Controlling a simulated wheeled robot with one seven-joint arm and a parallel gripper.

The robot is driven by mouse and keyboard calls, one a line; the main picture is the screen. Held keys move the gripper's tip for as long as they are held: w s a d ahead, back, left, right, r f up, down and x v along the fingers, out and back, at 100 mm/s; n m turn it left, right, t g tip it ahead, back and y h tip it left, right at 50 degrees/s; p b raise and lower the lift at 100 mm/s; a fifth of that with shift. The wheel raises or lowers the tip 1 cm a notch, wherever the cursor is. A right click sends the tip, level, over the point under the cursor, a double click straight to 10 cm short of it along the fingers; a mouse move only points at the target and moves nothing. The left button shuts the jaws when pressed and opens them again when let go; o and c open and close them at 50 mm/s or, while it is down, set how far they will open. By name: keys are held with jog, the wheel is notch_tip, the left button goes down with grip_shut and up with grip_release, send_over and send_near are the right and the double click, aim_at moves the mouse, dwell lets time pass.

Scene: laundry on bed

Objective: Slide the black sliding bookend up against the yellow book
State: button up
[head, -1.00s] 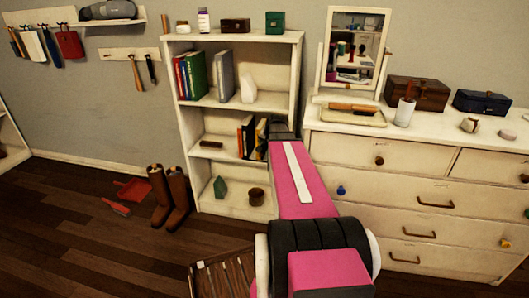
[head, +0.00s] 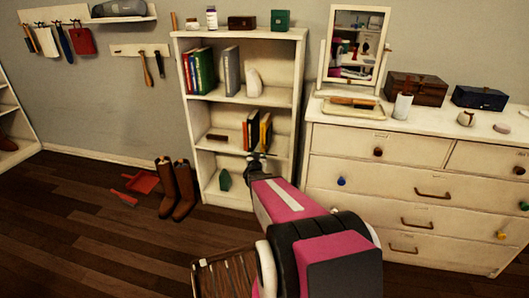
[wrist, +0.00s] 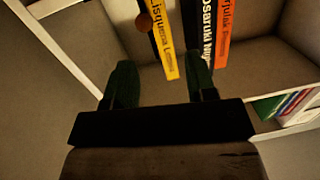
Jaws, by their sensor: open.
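The yellow book (wrist: 168,40) stands upright in the wrist view, which looks turned over compared with the head view. A narrow black upright, which I take as the bookend (wrist: 154,28), is close along the yellow book's left side, with a round brown knob (wrist: 143,22). I cannot tell whether they touch. In the head view the yellow book (head: 266,134) is on the bookcase's middle shelf. My gripper (wrist: 160,75) is open and empty, its green fingers on either side of the knob and yellow book in the picture. My gripper (head: 259,158) is at the shelf's front in the head view.
A black book (wrist: 195,40) and an orange book (wrist: 223,35) stand right of the yellow one in the wrist view, past a gap. The white bookcase (head: 298,70) has uprights and shelves around my gripper. A brown block (head: 217,137) lies left on that shelf. A dresser (head: 395,150) stands right.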

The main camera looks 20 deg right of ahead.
aim_at(265, 148)
jog(key=shift+h, duration=0.8)
jog(key=x, duration=0.6)
jog(key=d+f+x, duration=0.1)
jog(key=x, duration=0.2)
jog(key=shift+s, duration=0.35)
